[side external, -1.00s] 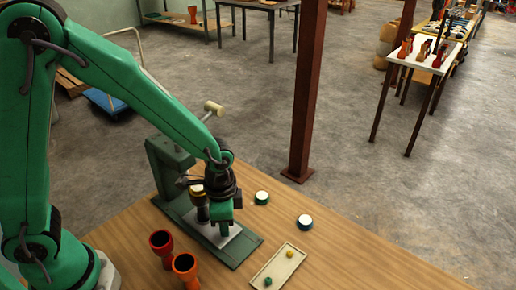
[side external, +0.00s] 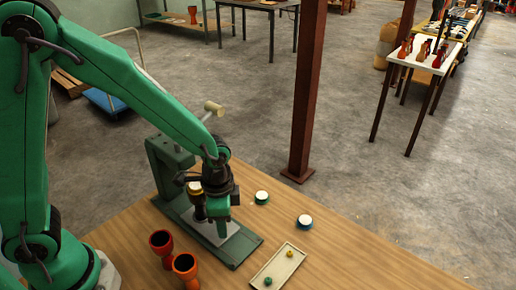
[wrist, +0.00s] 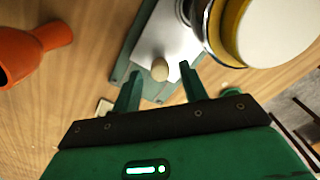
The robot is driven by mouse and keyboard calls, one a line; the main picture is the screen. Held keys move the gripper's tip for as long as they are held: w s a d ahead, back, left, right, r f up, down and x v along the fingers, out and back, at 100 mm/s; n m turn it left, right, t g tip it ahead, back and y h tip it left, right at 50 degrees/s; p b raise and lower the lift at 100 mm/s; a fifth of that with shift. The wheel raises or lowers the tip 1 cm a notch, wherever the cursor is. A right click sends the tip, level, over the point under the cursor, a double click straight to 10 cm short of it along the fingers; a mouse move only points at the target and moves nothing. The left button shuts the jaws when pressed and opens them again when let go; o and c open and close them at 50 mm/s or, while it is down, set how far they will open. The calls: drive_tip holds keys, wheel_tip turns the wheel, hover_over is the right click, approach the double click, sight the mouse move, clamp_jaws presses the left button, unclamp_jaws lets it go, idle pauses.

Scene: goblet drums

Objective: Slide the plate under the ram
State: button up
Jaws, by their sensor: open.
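The silver plate (side external: 233,228) lies on the green base of the press (side external: 172,165); it also shows in the wrist view (wrist: 180,40), with a pale round knob (wrist: 160,70) on it. A drum with a white top and yellow band (wrist: 235,25) stands at the plate; its top shows beside my wrist in the side view (side external: 194,187). My gripper (side external: 222,226) is open, low over the plate's near end. In the wrist view its fingers (wrist: 160,78) are on either side of the knob, with gaps; contact cannot be told. The ram is not clearly visible.
Red (side external: 161,243) and orange (side external: 186,268) goblet shells stand left of the base. Two white-topped round pieces (side external: 262,197) (side external: 305,221) lie to the right. A cream tray (side external: 278,267) holds small green and yellow pieces. Bare wooden table lies at the front right.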

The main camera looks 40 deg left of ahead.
drive_tip(key=shift+r, duration=3.7)
drive_tip(key=n, duration=0.9)
drive_tip(key=shift+w, duration=0.1)
drive_tip(key=n, duration=0.8)
drive_tip(key=shift+f, duration=0.1)
drive_tip(key=n, duration=1.1)
drive_tip(key=shift+w+n, duration=0.1)
drive_tip(key=shift+n, duration=0.3)
